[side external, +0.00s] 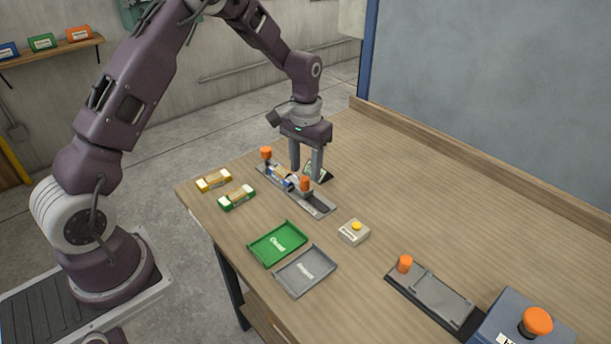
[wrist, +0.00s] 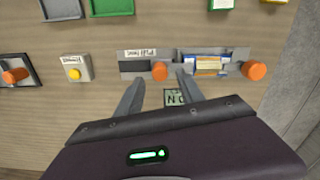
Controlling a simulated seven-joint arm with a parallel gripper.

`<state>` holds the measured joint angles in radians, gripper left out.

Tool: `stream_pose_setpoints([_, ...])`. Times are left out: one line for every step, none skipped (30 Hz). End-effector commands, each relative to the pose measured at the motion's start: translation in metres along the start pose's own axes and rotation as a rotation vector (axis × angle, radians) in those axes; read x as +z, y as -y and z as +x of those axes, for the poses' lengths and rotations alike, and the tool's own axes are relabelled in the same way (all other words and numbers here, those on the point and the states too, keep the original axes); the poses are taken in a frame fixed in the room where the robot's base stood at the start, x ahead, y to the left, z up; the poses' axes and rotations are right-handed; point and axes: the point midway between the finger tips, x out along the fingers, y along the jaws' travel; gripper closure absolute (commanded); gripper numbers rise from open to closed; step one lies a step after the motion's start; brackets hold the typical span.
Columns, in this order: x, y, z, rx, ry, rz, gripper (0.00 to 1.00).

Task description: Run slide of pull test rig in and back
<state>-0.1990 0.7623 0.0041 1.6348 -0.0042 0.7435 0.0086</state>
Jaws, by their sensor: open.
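The pull test rig (side external: 318,205) is a narrow grey rail on the wooden table; it also shows in the wrist view (wrist: 133,67). Its orange slide knob (side external: 305,184) stands near the middle of the rail, and the wrist view shows the knob (wrist: 160,71) too. A second orange knob (side external: 266,153) is at the far end. A blue, white and tan sample (wrist: 208,64) lies between the knobs. My gripper (side external: 306,172) is open and empty. In the wrist view its fingertips (wrist: 159,79) point to either side of the slide knob, without visible contact.
A yellow-button box (side external: 354,231), a green tray (side external: 277,243) and a grey tray (side external: 305,271) lie nearby. Yellow (side external: 213,180) and green (side external: 237,197) labelled pieces lie left of the rig. Another orange-knobbed fixture (side external: 435,298) is at the front right. The back right table is clear.

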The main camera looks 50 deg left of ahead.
Motion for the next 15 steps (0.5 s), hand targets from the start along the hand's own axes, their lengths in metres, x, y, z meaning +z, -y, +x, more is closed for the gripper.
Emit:
stream_pose_setpoints([-0.001,0.000,-0.011,0.000,-0.004,0.000,0.55])
stream_pose_setpoints([-0.001,0.000,-0.017,0.000,-0.004,0.000,0.55])
stream_pose_setpoints([-0.001,0.000,-0.023,0.000,-0.003,0.000,0.55])
stream_pose_setpoints([-0.001,0.000,-0.028,0.000,-0.004,0.000,0.55])
stream_pose_setpoints([-0.001,0.000,-0.031,0.000,-0.003,0.000,0.55])
stream_pose_setpoints([0.000,0.000,-0.035,0.000,-0.002,0.000,0.55])
stream_pose_setpoints([0.000,0.000,-0.036,0.000,-0.002,0.000,0.55])
stream_pose_setpoints([0.000,0.000,-0.037,0.000,-0.001,0.000,0.55])
stream_pose_setpoints([0.000,0.000,-0.038,0.000,0.000,0.000,0.55])
stream_pose_setpoints([0.000,0.000,-0.038,0.000,0.001,0.000,0.55])
stream_pose_setpoints([0.000,0.000,-0.038,0.000,0.001,0.000,0.55])
stream_pose_setpoints([0.000,0.000,-0.038,0.000,0.001,0.000,0.55])
stream_pose_setpoints([0.000,0.000,-0.038,0.000,0.001,0.000,0.55])
stream_pose_setpoints([0.000,0.000,-0.038,0.000,0.001,0.000,0.55])
stream_pose_setpoints([0.000,0.000,-0.038,0.000,0.001,0.005,0.55])
